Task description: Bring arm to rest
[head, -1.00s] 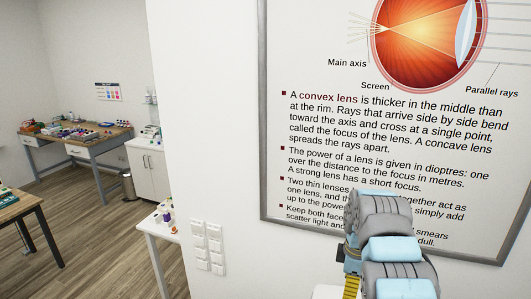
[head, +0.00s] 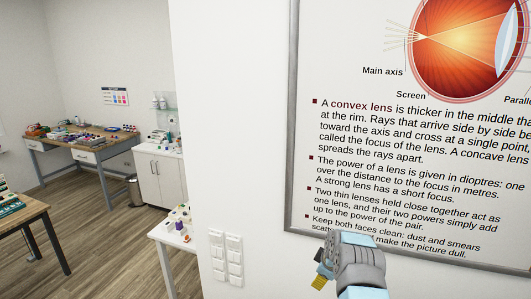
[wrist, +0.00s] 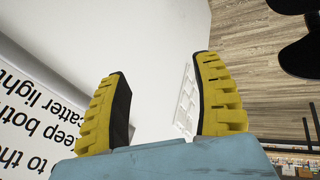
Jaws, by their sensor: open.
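My arm shows at the lower right of the head view, in front of a wall poster (head: 400,150) about lenses. A yellow part of my gripper (head: 320,282) shows at its lower left there. In the wrist view my gripper (wrist: 160,95) has two yellow fingers with dark inner pads, set wide apart. It is open, with nothing between the fingers. The white wall and part of the poster (wrist: 35,115) lie behind the fingers.
White wall switches (head: 225,257) are left of the arm. A small white table (head: 170,237) with bottles stands near the wall corner. A cluttered desk (head: 85,150), a white cabinet (head: 160,178) and a bin (head: 133,191) are further back. Wooden floor (head: 110,245) is open between them.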

